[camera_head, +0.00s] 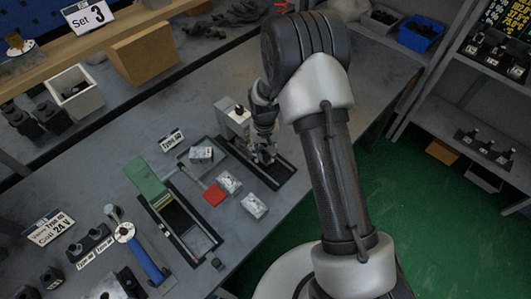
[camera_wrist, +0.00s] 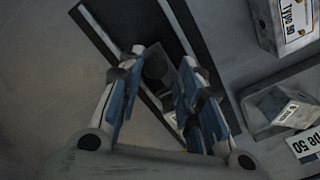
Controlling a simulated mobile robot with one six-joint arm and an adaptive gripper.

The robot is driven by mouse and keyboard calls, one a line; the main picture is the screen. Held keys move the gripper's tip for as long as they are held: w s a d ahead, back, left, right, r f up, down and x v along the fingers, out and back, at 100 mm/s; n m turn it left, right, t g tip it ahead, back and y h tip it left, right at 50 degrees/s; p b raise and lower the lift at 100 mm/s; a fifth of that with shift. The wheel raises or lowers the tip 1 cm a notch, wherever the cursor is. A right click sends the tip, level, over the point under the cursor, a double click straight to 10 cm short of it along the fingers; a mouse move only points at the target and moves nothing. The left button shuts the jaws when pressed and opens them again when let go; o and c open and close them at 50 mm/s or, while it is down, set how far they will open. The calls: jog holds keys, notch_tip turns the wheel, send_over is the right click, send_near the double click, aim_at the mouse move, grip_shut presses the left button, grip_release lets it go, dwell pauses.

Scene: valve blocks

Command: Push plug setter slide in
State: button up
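In the head view, a setter with a pale upright block (camera_head: 232,117) stands at the back end of a long black track (camera_head: 281,176) on the grey bench. My gripper (camera_head: 264,157) points down over this track, in front of the pale block. In the wrist view, my gripper's two blue-padded fingers (camera_wrist: 162,60) stand apart. The slide itself is largely hidden by my gripper. A second setter with a green block (camera_head: 147,182) has its own black track (camera_head: 182,222).
Left of my gripper lie a grey tray (camera_head: 190,171), valve blocks (camera_head: 254,206) and a red piece (camera_head: 214,195). A blue-handled tool (camera_head: 145,258) lies front left. The bench's right side is clear.

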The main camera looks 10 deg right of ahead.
jog(key=shift+o, duration=0.6)
jog(key=shift+s+d, duration=0.1)
notch_tip(320, 180, up, 12)
dwell(0.5)
